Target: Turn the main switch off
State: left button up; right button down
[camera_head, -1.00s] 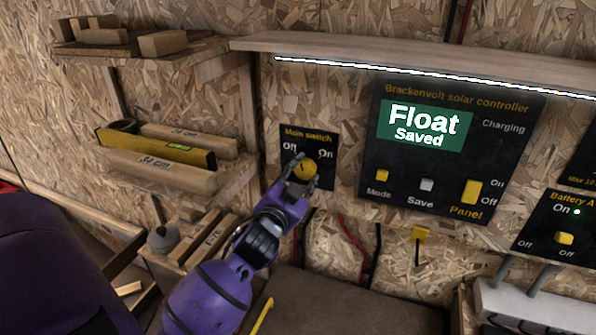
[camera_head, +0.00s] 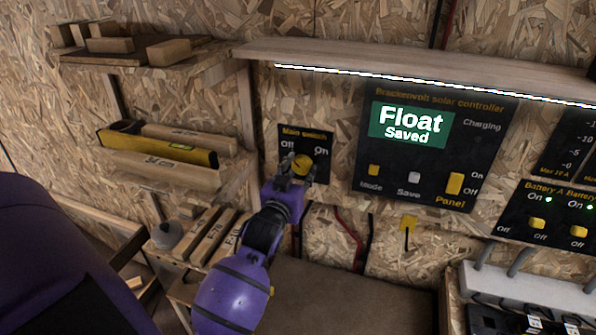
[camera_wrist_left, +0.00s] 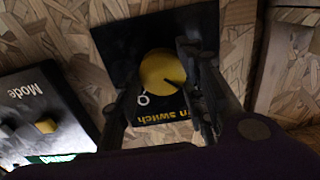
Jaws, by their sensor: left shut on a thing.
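The main switch is a round yellow knob (camera_head: 301,165) on a black panel (camera_head: 318,136) labelled "Main switch", with "Off" at upper left and "On" at upper right. My left gripper (camera_head: 298,168) reaches up from below with its fingers on both sides of the knob, shut on it. In the left wrist view the knob (camera_wrist_left: 162,70) sits between the two dark fingers, with a dark mark on its face. That mark's pointing direction against the labels is hard to tell. My right gripper is not in view.
The solar controller (camera_head: 430,150) to the right reads "Float Saved" and carries several switches. A shelf (camera_head: 410,65) with a light strip runs above. Wooden shelves (camera_head: 165,175) with a yellow level stand to the left. A bench top (camera_head: 340,300) lies below.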

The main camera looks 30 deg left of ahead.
pick_arm(q)
jog(key=shift+d+f, duration=0.2)
jog(key=o, duration=1.1)
jog(key=shift+w+r, duration=0.1)
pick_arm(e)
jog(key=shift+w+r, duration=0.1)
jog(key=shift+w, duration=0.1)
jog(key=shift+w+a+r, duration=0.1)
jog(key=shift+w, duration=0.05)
pick_arm(q)
jog(key=v, duration=1.2)
